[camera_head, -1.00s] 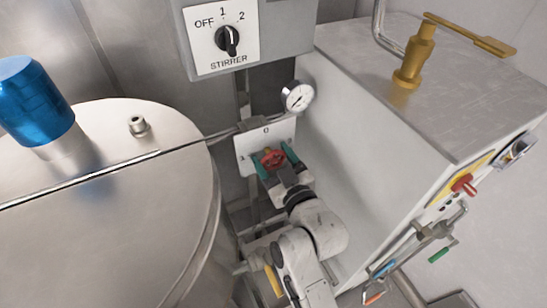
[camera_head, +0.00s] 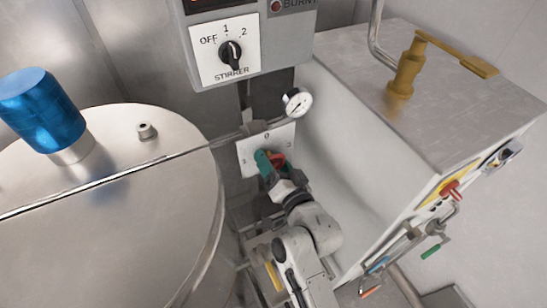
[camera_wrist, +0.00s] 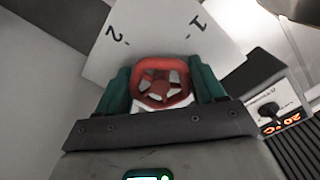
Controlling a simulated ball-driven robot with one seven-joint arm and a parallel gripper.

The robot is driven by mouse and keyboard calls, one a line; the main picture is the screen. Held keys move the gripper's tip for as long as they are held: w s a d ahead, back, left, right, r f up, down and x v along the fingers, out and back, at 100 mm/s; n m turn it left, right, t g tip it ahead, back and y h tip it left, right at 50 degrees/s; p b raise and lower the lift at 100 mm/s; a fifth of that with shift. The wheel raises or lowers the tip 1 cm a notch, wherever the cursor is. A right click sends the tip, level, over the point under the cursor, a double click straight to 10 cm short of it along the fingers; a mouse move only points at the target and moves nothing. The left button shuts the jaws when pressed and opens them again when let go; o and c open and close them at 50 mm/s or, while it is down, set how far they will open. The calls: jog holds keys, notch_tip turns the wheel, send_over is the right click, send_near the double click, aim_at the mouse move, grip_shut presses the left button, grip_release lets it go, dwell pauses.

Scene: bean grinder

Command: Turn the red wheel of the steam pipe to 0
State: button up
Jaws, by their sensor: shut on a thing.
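The red wheel (camera_head: 278,160) sits on the pipe in front of a white plate (camera_head: 247,146). In the head view the plate has a 0 at its top. In the wrist view the red wheel (camera_wrist: 162,84) is between my gripper's (camera_wrist: 162,92) two green fingers, one on each side. The plate (camera_wrist: 160,35) shows a 2 and a 1 behind it. My gripper (camera_head: 270,162) is shut on the wheel and is turned in the head view, so one finger shows most clearly. I cannot tell which number the wheel points to.
A pressure gauge (camera_head: 297,102) is above right of the plate. The stirrer control box (camera_head: 235,55) is above. A large steel drum (camera_head: 120,210) stands left and a grey cabinet (camera_head: 385,150) right, leaving a narrow gap for my arm.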

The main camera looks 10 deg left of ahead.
jog(key=m+p, duration=0.1)
jog(key=m, duration=0.2)
jog(key=shift+f+m+p, duration=0.1)
jog(key=shift+m+p, duration=0.2)
jog(key=shift+s+m+p, duration=0.1)
jog(key=shift+m+p, duration=0.45)
jog(key=shift+m, duration=1.05)
jog(key=o, duration=1)
jog(key=shift+b+v, duration=1.25)
jog(key=shift+v, duration=4.1)
